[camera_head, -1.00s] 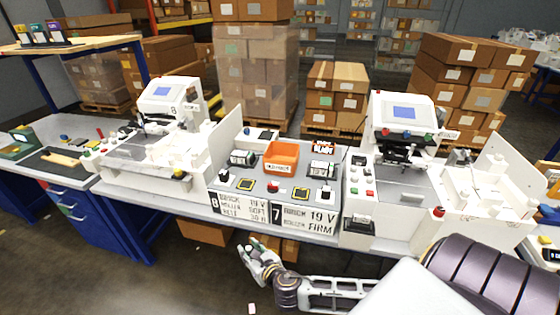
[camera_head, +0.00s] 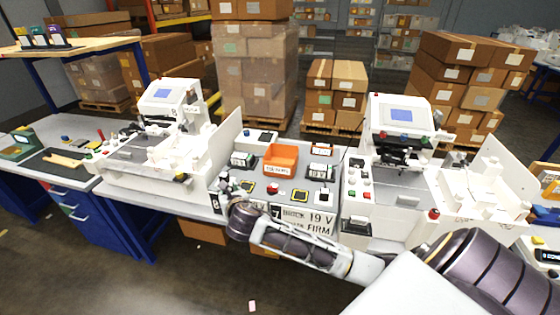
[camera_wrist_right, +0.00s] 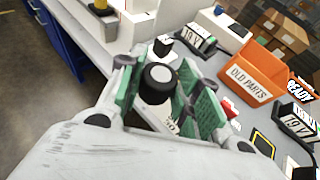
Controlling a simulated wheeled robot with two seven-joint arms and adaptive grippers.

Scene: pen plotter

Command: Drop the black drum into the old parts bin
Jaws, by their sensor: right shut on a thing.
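The black drum (camera_wrist_right: 158,80), a short dark cylinder with a pale round end, sits between the green finger pads of my right gripper (camera_wrist_right: 172,100) in the right wrist view. The right gripper is shut on it. In the head view my right gripper (camera_head: 226,192) is at the left front of the grey panel, low over its edge, and the drum is hard to make out there. The orange old parts bin (camera_head: 281,158) stands at the back of the panel, beyond and to the right of the gripper. It also shows in the right wrist view (camera_wrist_right: 258,72), labelled OLD PARTS. My left gripper is not in view.
Black-and-white labelled holders stand on both sides of the bin, one on its left (camera_head: 243,160) and one on its right (camera_head: 320,167). A red button (camera_head: 272,187) is on the panel before it. White plotter machines flank the panel, with an upright white wall (camera_head: 226,142) at its left.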

